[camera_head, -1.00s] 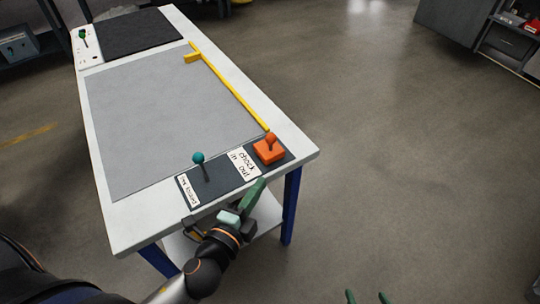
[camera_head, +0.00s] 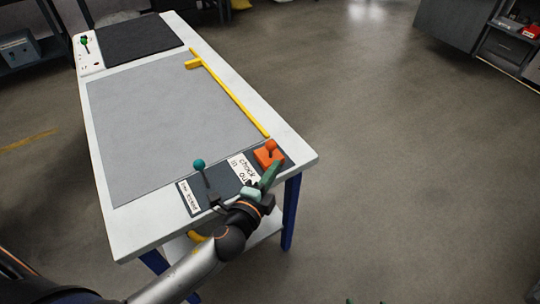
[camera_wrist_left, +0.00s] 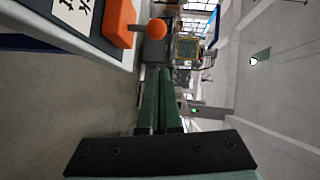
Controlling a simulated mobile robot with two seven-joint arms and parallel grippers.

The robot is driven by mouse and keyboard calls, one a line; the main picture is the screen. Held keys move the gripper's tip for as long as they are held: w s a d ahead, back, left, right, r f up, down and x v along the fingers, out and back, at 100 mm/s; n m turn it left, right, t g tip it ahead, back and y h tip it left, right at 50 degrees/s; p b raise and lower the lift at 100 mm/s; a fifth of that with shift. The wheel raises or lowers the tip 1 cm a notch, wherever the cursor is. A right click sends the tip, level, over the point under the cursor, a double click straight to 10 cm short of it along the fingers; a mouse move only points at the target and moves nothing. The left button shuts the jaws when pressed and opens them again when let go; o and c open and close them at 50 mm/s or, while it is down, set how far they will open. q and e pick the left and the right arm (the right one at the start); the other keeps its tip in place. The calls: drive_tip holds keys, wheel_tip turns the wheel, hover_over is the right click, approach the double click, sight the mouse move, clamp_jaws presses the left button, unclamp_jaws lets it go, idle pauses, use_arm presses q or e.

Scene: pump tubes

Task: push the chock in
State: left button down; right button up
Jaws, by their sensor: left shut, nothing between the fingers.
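An orange block (camera_head: 264,160) with an orange ball-topped lever (camera_head: 271,146) sits on the dark panel at the table's near right corner, beside a white label reading "chock", "in" and "out" (camera_head: 240,167). My left gripper (camera_head: 277,166) is shut and empty, its green fingertips close to the block's near right edge and partly in front of the label. In the left wrist view, the orange ball (camera_wrist_left: 157,28) and block (camera_wrist_left: 120,22) lie beyond the shut fingertips (camera_wrist_left: 158,72), with a gap in the picture. Contact cannot be told. My right gripper barely shows at the bottom edge.
A teal-knobbed lever (camera_head: 199,164) stands on the same panel, left of my left gripper. A yellow bar (camera_head: 230,93) runs along the table's right side. A grey mat (camera_head: 155,130) covers the middle, clear. A black mat (camera_head: 125,40) lies at the far end.

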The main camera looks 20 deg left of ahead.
sight(270, 156)
use_arm(q)
drive_tip(key=w, duration=0.1)
drive_tip(key=w+a, duration=0.1)
drive_tip(key=w, duration=0.1)
drive_tip(key=shift+w+a+f, duration=0.25)
drive_tip(key=shift+a+f, duration=0.05)
drive_tip(key=shift+f, duration=0.1)
drive_tip(key=shift+w+a+f, duration=0.1)
drive_tip(key=shift+w+a, duration=0.25)
drive_tip(key=shift+w, duration=0.05)
drive_tip(key=shift+a, duration=0.1)
use_arm(e)
drive_tip(key=shift+w+a, duration=0.15)
drive_tip(key=shift+w, duration=0.05)
drive_tip(key=shift+w+r, duration=0.1)
use_arm(q)
drive_tip(key=shift+w, duration=0.15)
drive_tip(key=w+a, duration=0.4)
drive_tip(key=a, duration=0.1)
drive_tip(key=w+a, duration=0.2)
drive_tip(key=a, duration=0.1)
drive_tip(key=shift+w+a, duration=0.15)
drive_tip(key=shift+w, duration=0.05)
drive_tip(key=shift+w+a, duration=0.1)
drive_tip(key=shift+a, duration=0.15)
use_arm(e)
drive_tip(key=shift+s, duration=0.25)
